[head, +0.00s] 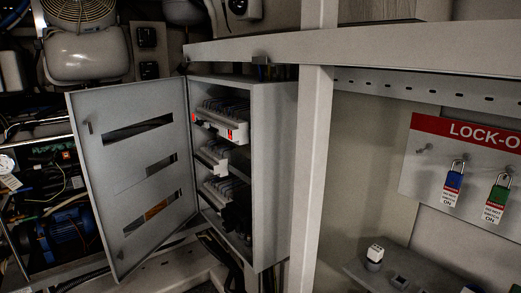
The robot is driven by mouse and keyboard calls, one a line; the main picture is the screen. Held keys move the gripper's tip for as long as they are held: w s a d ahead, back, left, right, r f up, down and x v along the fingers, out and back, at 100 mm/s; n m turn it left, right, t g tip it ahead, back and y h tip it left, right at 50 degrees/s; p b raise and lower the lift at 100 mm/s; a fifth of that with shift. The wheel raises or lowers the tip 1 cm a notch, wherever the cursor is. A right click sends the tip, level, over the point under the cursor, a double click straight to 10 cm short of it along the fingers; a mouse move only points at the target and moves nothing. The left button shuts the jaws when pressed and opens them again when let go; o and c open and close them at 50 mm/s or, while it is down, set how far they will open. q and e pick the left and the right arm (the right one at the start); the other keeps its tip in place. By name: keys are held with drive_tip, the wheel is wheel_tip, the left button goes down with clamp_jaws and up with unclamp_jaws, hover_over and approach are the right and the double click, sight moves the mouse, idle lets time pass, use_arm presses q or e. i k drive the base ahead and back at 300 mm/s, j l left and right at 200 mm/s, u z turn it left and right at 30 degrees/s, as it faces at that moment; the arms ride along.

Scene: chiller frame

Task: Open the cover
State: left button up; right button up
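A grey electrical cabinet (272,130) stands left of the middle in the head view. Its hinged cover (150,195) stands open, swung out to the left, with three slots and a small handle near its upper left edge. Inside the cabinet, rows of breakers (222,120) with a few red parts are exposed. Neither of my grippers is in view.
A pale vertical post (316,150) stands right of the cabinet, under a slanted beam (390,45). A lock-out board (470,165) with a blue padlock (454,180) and a green padlock (498,193) hangs at right. A blue motor (68,232) sits at lower left.

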sight(245, 150)
drive_tip(key=i+j+z, duration=0.15)
drive_tip(key=j+z, duration=0.15)
drive_tip(key=i+j+z, duration=0.15)
drive_tip(key=j+z, duration=0.2)
drive_tip(key=i+j+z, duration=0.1)
drive_tip(key=j+z, duration=0.2)
drive_tip(key=j, duration=0.2)
